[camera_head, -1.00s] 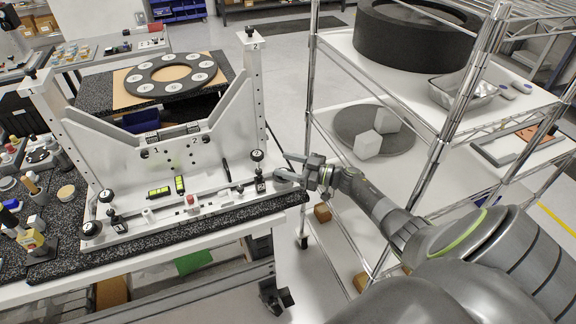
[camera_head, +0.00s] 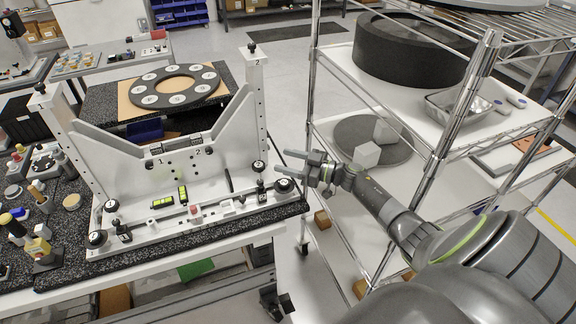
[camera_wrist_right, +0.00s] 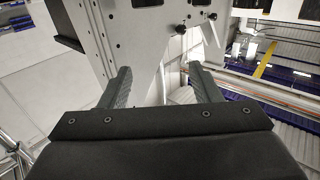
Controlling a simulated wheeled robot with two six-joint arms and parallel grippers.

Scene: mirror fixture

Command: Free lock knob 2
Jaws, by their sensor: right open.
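The white fixture (camera_head: 185,165) stands on a speckled black bench top, with posts marked 1 and 2. Two round black knobs sit at its right end, the rear one (camera_head: 258,166) and the front one (camera_head: 284,185); I cannot read which is lock knob 2. A dark knob (camera_head: 251,47) tops the post marked 2. My right gripper (camera_head: 281,161) is open and empty, its fingers pointing left, just above the front knob in the picture. In the right wrist view the open fingers (camera_wrist_right: 160,72) frame white fixture plates, with small dark knobs (camera_wrist_right: 212,17) beyond. My left gripper is out of view.
A wire shelf rack (camera_head: 345,215) stands close behind my right arm, carrying a black ring (camera_head: 410,50) and a metal tray (camera_head: 460,103). Two more black knobs (camera_head: 97,238) sit at the fixture's left end. Small tools crowd the bench at left.

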